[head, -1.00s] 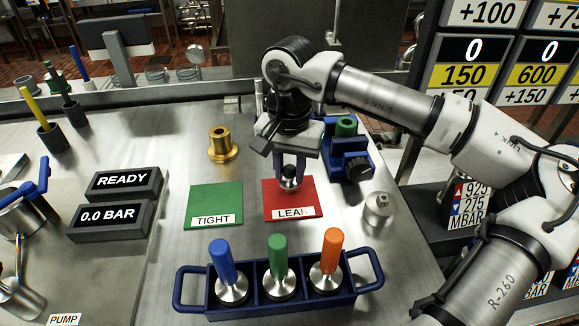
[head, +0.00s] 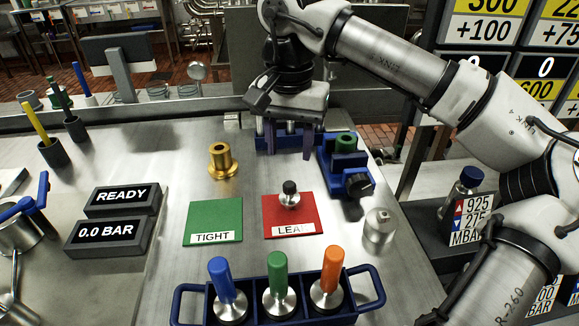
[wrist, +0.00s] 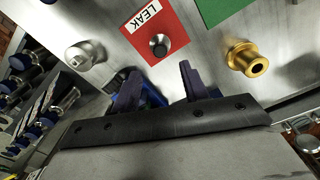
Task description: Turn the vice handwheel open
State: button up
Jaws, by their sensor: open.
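The blue vice (head: 342,165) stands at the back right of the steel table, with a green part (head: 346,142) in its jaws. Its dark handwheel (head: 359,184) faces the front right. My gripper (head: 289,153) hangs open and empty to the left of the vice, above the table. In the wrist view its two purple fingers (wrist: 190,82) are apart with nothing between them, and the left finger hides part of the vice (wrist: 130,91). A metal piece with a black knob (head: 289,194) stands on the red LEAK mat (head: 305,216), clear of my gripper.
A brass fitting (head: 222,160) stands behind the green TIGHT mat (head: 213,207). A steel cylinder (head: 379,226) stands right of the red mat, in front of the vice. A blue rack (head: 250,302) with three coloured handles is at the front. A blue rack (head: 266,142) is behind my gripper.

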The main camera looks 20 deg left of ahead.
aim_at(359, 186)
jog(key=k+l, duration=0.15)
jog(key=k, duration=0.35)
jog(key=k+l, duration=0.15)
jog(key=k, duration=0.35)
